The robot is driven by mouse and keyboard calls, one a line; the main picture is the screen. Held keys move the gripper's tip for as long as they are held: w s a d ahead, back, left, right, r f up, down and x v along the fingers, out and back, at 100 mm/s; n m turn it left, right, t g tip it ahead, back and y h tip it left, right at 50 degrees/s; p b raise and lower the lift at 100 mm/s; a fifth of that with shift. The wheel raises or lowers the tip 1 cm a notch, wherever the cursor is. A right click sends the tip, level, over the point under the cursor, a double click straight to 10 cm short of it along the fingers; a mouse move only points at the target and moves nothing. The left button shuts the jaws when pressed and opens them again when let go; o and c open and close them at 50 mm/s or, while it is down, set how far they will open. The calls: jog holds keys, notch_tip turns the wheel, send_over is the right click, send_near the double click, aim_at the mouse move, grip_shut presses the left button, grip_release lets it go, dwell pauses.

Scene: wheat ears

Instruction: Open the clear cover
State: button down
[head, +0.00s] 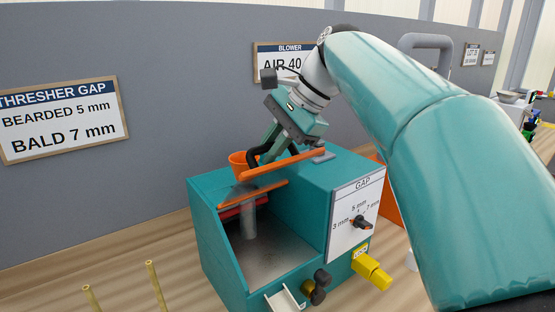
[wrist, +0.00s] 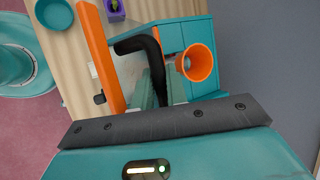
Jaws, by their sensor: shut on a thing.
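The teal thresher box (head: 225,262) stands on the wooden bench with its front open to view. A long orange bar (head: 285,165), apparently the edge of the clear cover, lies tilted across its top; the clear pane itself is hard to make out. The bar also shows upright in the wrist view (wrist: 101,55). My gripper (head: 257,158) points down at the top of the box, just behind the bar.
An orange funnel (wrist: 198,63) is close beside my fingers, behind them in the head view (head: 238,166). A gap dial (head: 362,222) and a yellow part (head: 371,270) are on the box's right side. A grey wall rises behind.

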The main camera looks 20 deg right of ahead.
jog(key=shift+w+a+r, duration=0.2)
jog(key=shift+w+a, duration=0.1)
jog(key=shift+w, duration=0.5)
jog(key=shift+w+a+r, duration=0.2)
jog(key=shift+w+a, duration=0.1)
jog(key=shift+w, duration=0.5)
jog(key=shift+w+a+r, duration=0.2)
jog(key=shift+w+a, duration=0.1)
jog(key=shift+w, duration=0.5)
jog(key=c, duration=1.7)
grip_release()
jog(key=v, duration=1.3)
jog(key=shift+d+r, duration=0.25)
jog(key=shift+r, duration=0.1)
jog(key=shift+s, duration=0.15)
